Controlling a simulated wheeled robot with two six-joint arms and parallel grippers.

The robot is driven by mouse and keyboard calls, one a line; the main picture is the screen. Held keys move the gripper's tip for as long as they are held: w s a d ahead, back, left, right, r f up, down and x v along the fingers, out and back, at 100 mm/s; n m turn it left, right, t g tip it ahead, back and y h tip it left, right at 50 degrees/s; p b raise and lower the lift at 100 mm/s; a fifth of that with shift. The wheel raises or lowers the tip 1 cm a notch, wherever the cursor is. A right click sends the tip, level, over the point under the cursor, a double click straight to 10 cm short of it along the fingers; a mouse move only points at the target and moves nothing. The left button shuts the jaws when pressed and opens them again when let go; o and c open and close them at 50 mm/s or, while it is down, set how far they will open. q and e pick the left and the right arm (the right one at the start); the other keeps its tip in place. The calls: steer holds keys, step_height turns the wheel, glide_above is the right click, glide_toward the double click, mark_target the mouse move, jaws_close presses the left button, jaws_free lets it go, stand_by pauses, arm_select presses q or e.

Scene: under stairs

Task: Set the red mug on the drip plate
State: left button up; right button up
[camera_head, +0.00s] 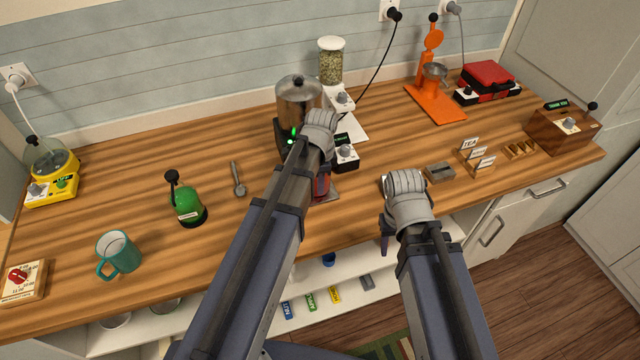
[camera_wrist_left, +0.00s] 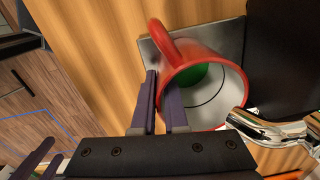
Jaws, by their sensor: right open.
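The red mug (camera_head: 322,183) is at the front of the black machine, mostly hidden by my left arm in the head view. In the left wrist view the red mug (camera_wrist_left: 215,65) shows its white inside, a green patch in it and its handle. The grey drip plate (camera_wrist_left: 234,42) lies under or behind it; whether they touch is unclear. My left gripper (camera_wrist_left: 160,88) has its fingers close together on either side of the mug's wall, beside the handle. My right gripper (camera_head: 385,225) is open and empty over the counter's front edge.
A green device (camera_head: 187,203), a spoon (camera_head: 238,180) and a teal mug (camera_head: 118,254) are to the left. A grey block (camera_head: 439,172) and small cards (camera_head: 477,153) are to the right.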

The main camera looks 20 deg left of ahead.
arm_select(q)
steer(key=shift+o, duration=0.8)
steer(key=shift+d, duration=0.15)
steer(key=shift+o, duration=1.3)
steer(key=shift+r, duration=0.15)
step_height(320, 180, up, 12)
steer(key=p, duration=1.2)
steer(key=shift+s+r, duration=0.1)
steer(key=s+d+n+y, duration=0.1)
steer(key=s+d+n, duration=0.8)
steer(key=s, duration=0.5)
steer(key=shift+d, duration=0.7)
